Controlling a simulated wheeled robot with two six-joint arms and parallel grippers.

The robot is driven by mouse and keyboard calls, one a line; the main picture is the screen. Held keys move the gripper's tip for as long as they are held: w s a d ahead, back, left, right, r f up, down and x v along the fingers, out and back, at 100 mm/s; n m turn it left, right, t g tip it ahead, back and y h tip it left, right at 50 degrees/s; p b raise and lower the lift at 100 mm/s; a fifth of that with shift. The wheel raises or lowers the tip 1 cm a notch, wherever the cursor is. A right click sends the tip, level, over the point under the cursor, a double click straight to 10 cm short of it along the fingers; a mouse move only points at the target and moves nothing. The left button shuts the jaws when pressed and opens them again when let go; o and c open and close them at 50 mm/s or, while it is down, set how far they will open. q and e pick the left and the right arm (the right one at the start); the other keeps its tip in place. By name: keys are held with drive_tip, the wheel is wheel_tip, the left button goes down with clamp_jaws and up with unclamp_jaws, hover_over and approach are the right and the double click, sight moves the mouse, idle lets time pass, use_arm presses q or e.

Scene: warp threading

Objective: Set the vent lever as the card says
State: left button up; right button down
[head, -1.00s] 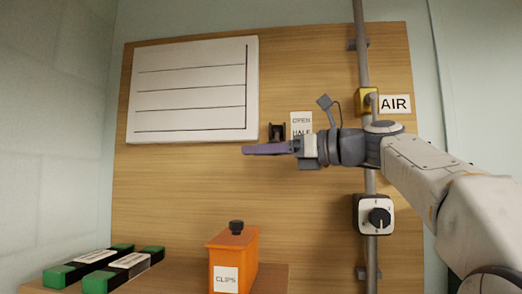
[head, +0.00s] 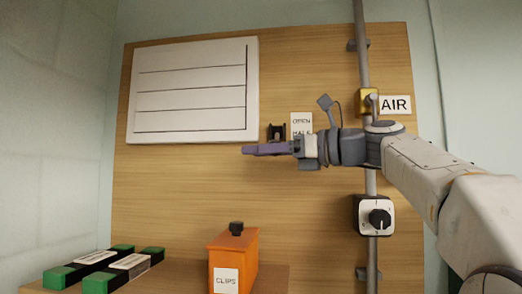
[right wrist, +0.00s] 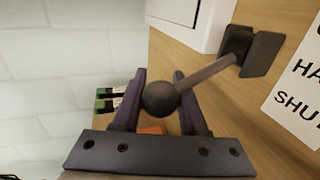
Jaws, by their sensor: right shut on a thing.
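The vent lever has a dark bracket (head: 277,132) on the wooden board; in the right wrist view its shaft (right wrist: 207,73) runs from the bracket (right wrist: 250,52) to a round dark knob (right wrist: 160,98). My right gripper (head: 248,150) is shut on the knob, which sits between its two fingers in the right wrist view. My left gripper is not in view.
A blank ruled white panel (head: 193,90) is at upper left. A grey pipe (head: 370,190) carries a yellow fitting (head: 367,103) beside an AIR sign (head: 395,104), and a dial (head: 377,217). Below are an orange CLIPS box (head: 235,258) and green-ended black boxes (head: 90,262).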

drive_tip(key=shift+s+a+r+m+g+h+p, duration=0.1)
drive_tip(key=shift+s+r+m+g+h+p, duration=0.15)
drive_tip(key=shift+r+m+p, duration=0.65)
drive_tip(key=shift+s+r+m+g+h+p, duration=0.2)
drive_tip(key=shift+r+m+g+h+p, duration=0.1)
drive_tip(key=shift+r+m+p, duration=0.65)
drive_tip(key=shift+s+a+r+m+g+h+p, duration=0.1)
drive_tip(key=shift+s+r+m+g+h+p, duration=0.15)
drive_tip(key=shift+r+m+p, duration=0.65)
drive_tip(key=shift+d+f+m, duration=0.1)
drive_tip(key=shift+f+m, duration=0.15)
drive_tip(key=shift+f, duration=0.05)
